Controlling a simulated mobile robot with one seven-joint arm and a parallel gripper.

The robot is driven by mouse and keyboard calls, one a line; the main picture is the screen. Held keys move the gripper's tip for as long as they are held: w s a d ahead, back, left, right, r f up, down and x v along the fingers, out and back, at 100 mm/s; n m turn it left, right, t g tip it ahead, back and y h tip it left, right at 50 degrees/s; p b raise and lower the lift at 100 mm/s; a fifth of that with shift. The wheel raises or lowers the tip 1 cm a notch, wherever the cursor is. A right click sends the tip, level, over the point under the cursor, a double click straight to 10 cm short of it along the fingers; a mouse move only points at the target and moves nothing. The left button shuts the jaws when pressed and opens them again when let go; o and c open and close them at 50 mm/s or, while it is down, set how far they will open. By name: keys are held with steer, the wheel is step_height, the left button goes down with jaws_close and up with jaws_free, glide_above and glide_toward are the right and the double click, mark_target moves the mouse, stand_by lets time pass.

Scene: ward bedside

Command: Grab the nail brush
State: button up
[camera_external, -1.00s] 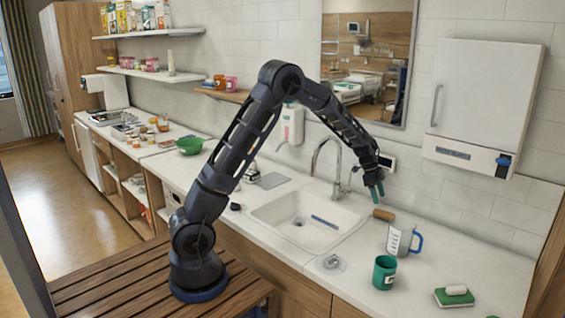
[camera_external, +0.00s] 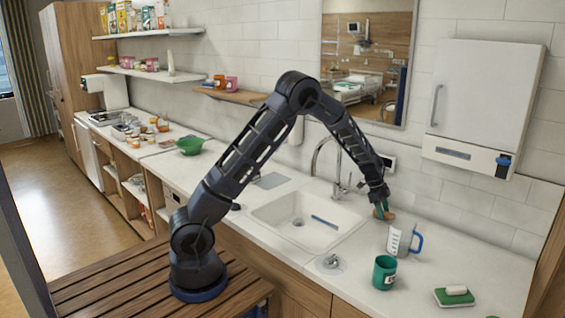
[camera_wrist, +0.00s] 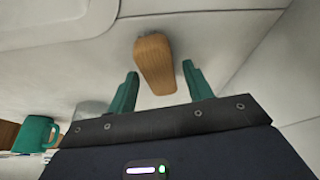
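The nail brush (camera_wrist: 154,60) shows in the wrist view as a wooden, rounded block on the pale counter. In the external view the nail brush (camera_external: 389,215) lies right of the sink, near the tiled wall, partly hidden by my gripper. My gripper (camera_external: 381,210) is lowered over it, pointing down. In the wrist view my gripper (camera_wrist: 160,68) is open, its green fingers on either side of the brush's near end, with visible gaps. Whether the brush's bristles face down is hidden.
A measuring jug with blue handle (camera_external: 399,241) stands just in front of the brush. The sink (camera_external: 300,236) and faucet (camera_external: 338,165) are to the left; the wall is close behind.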

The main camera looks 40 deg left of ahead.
steer(key=c, duration=0.8)
steer(key=shift+r, duration=0.15)
